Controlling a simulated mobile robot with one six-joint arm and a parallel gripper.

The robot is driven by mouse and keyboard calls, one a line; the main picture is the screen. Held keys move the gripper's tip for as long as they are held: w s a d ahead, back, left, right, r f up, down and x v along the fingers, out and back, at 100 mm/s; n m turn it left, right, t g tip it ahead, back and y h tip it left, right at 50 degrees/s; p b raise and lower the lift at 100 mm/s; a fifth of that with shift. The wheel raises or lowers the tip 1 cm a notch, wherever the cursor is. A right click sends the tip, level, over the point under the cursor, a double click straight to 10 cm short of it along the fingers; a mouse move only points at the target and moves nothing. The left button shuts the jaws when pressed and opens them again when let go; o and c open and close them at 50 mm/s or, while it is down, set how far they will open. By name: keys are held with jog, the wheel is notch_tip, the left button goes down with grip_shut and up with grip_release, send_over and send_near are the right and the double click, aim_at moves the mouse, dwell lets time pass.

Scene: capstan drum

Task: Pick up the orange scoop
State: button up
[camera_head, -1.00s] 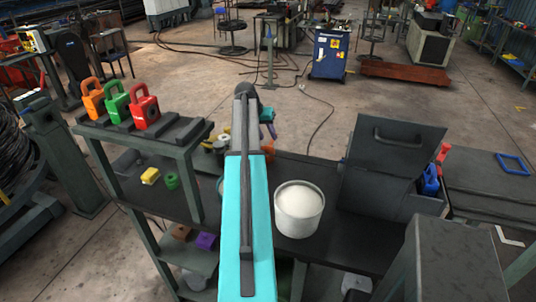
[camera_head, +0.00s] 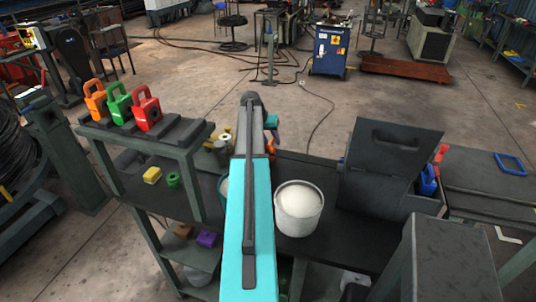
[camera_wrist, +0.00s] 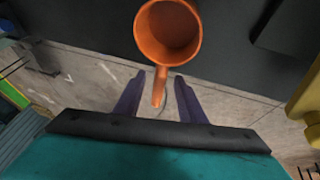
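The orange scoop (camera_wrist: 166,32) is in the wrist view, its round cup at the top of the picture and its handle pointing down toward me. My gripper (camera_wrist: 159,92) is open. Its two dark purple fingers stand on either side of the scoop's handle, with a visible gap at each side. The handle's end lies between the fingers. In the head view my arm hides most of the area around my gripper, and I cannot make out the scoop clearly there.
A white-filled tub (camera_head: 299,209) stands on the dark bench just right of my arm. A dark lidded box (camera_head: 385,168) is further right. Orange, green and red padlocks (camera_head: 119,103) sit on a raised rack at left. A yellow object (camera_wrist: 306,98) is at the wrist view's right edge.

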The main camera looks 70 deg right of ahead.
aim_at(271, 141)
grip_shut()
jog(key=shift+r, duration=0.15)
notch_tip(271, 141, up, 8)
jog(key=b, duration=0.3)
jog(key=shift+r+b, duration=0.3)
jog(key=shift+r, duration=0.55)
jog(key=c, duration=0.8)
grip_release()
grip_shut()
